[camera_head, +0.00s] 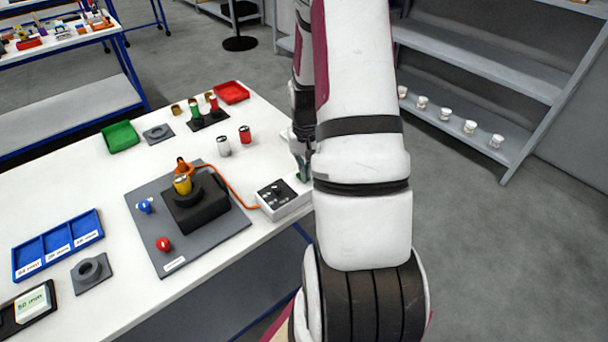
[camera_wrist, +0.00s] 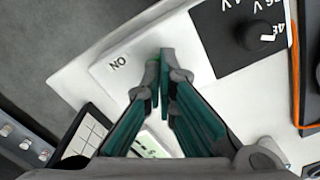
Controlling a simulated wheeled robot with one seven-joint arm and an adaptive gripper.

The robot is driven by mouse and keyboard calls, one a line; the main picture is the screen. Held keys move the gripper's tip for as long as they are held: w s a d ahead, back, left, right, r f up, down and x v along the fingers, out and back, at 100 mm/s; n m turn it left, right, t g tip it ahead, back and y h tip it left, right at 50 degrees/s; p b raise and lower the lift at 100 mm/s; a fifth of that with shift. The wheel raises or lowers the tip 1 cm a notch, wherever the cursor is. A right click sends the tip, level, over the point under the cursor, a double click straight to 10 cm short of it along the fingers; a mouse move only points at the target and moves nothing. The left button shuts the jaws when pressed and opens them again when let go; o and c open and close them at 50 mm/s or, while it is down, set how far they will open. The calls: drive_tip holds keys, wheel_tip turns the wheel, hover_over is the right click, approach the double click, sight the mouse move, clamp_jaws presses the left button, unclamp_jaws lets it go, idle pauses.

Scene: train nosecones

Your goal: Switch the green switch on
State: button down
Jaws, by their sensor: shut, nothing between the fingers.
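The white power box (camera_head: 283,200) with a black dial panel stands at the right edge of the white table. In the wrist view the box (camera_wrist: 95,75) fills the middle, with the letters "ON" (camera_wrist: 119,63) beside the fingertips and a black knob (camera_wrist: 265,36) to the right. My gripper (camera_wrist: 163,68) is shut and empty, its teal fingers together over the white face. A sliver of bright green, perhaps the green switch, shows at the fingertips; the fingers hide the rest, so its position and contact are unclear. In the head view my gripper (camera_head: 303,172) is at the box's far end, partly behind my arm.
An orange cable (camera_head: 228,186) runs from the box to a black fixture (camera_head: 195,205) on a grey plate (camera_head: 222,236). Red (camera_head: 245,135) and silver (camera_head: 223,147) cylinders stand behind the box. In the wrist view a dark keypad device (camera_wrist: 85,135) lies at lower left.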

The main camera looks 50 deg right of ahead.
drive_tip(key=shift+s+r+p, duration=0.1)
drive_tip(key=shift+r+p, duration=1.2)
drive_tip(key=shift+r, duration=2)
drive_tip(key=shift+w+a+r, duration=0.1)
drive_tip(key=shift+w+r, duration=0.1)
drive_tip(key=w+a+r+n+t+h, duration=0.15)
drive_tip(key=a+r+n, duration=0.25)
drive_tip(key=a+r, duration=1.25)
drive_tip(key=s+a+r+n+t+y+b, duration=0.1)
drive_tip(key=s+a+r+n+t, duration=0.3)
drive_tip(key=s+a+r, duration=0.7)
drive_tip(key=a, duration=0.2)
drive_tip(key=shift+s+a+n+b, duration=0.15)
drive_tip(key=shift+a+n+b, duration=0.2)
drive_tip(key=shift+a+n, duration=0.05)
